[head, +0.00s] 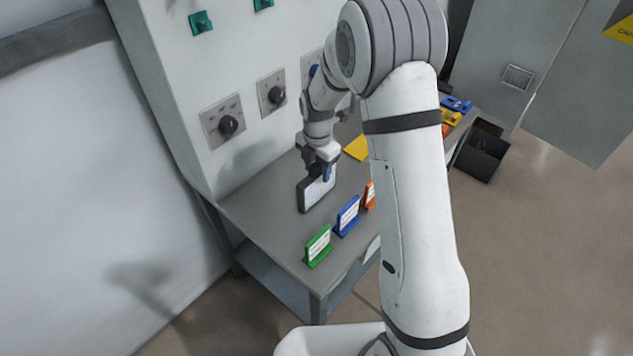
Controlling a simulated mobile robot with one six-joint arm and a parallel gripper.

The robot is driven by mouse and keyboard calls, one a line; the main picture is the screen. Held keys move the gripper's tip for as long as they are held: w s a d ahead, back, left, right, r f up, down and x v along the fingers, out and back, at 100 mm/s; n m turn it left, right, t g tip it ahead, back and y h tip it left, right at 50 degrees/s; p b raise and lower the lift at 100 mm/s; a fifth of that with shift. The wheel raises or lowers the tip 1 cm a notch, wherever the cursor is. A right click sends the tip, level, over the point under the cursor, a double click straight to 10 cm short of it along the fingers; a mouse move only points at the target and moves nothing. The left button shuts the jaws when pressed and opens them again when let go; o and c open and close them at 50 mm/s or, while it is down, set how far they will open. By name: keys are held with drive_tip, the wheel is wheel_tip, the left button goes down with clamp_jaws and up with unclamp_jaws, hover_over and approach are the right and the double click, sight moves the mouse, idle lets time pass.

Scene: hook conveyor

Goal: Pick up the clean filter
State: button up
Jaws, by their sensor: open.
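The clean filter (316,191) is a flat panel with a white pleated face and a dark frame. It stands on the grey bench, near the wall panel. My gripper (322,171) is over the upper edge of the filter, pointing down, with its jaws open. From this view I cannot tell whether the fingers touch the filter. My gripper hides part of the filter's top.
A green sign (317,246), a blue sign (347,216) and an orange sign (369,196) stand along the bench's front edge. A yellow item (357,148) lies behind. Knobs (228,125) stick out of the wall panel. A black bin (482,154) sits on the floor.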

drive_tip(key=shift+c, duration=0.2)
clamp_jaws()
idle(0.5)
